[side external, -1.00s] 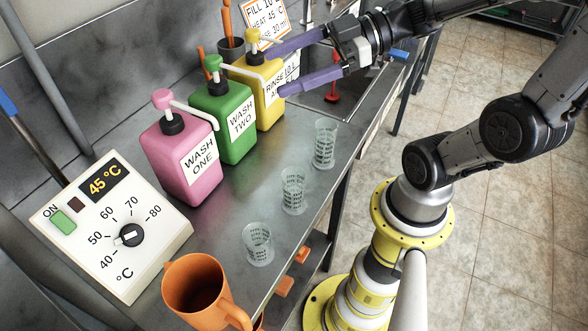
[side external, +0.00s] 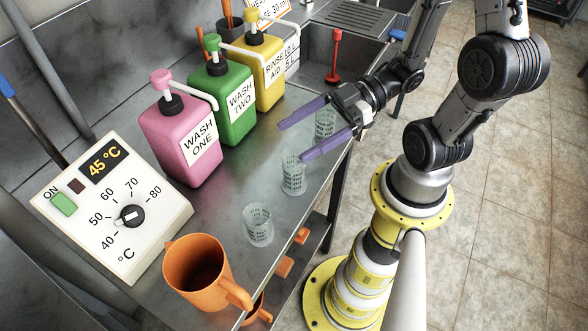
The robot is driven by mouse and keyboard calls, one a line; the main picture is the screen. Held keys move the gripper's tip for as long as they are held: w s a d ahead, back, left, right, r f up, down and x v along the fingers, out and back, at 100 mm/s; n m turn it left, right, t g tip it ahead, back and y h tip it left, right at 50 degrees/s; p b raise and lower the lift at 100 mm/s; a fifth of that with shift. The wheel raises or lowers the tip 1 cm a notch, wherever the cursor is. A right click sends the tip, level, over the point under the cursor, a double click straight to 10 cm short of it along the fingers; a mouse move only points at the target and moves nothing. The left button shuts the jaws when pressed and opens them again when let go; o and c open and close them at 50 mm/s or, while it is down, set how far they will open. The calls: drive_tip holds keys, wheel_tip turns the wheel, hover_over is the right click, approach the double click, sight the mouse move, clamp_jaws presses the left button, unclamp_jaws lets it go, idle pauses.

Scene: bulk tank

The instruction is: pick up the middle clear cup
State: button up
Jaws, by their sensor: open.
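Three clear cups with dark markings stand upright in a row on the metal counter. The middle clear cup (side external: 293,176) stands between the near clear cup (side external: 257,225) and the far clear cup (side external: 325,122). My gripper (side external: 291,142) is open, with two long purple fingers pointing left. Its fingertips are above and beyond the middle cup; the nearer finger overlaps the top of that cup in the picture. The far cup shows between the fingers, partly hidden by the nearer one. I cannot tell whether any finger touches a cup; nothing appears gripped.
Pink (side external: 180,138), green (side external: 222,102) and yellow (side external: 258,70) pump bottles stand along the back. A temperature control box (side external: 110,215) and an orange jug (side external: 197,270) are at the near left. A sink with a red plunger-like item (side external: 335,60) lies beyond.

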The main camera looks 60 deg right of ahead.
sight(284, 171)
drive_tip(key=shift+f, duration=3.45)
drive_tip(key=shift+x, duration=2.45)
drive_tip(key=c, duration=1.4)
drive_tip(key=shift+c, duration=0.2)
drive_tip(key=shift+r, duration=0.15)
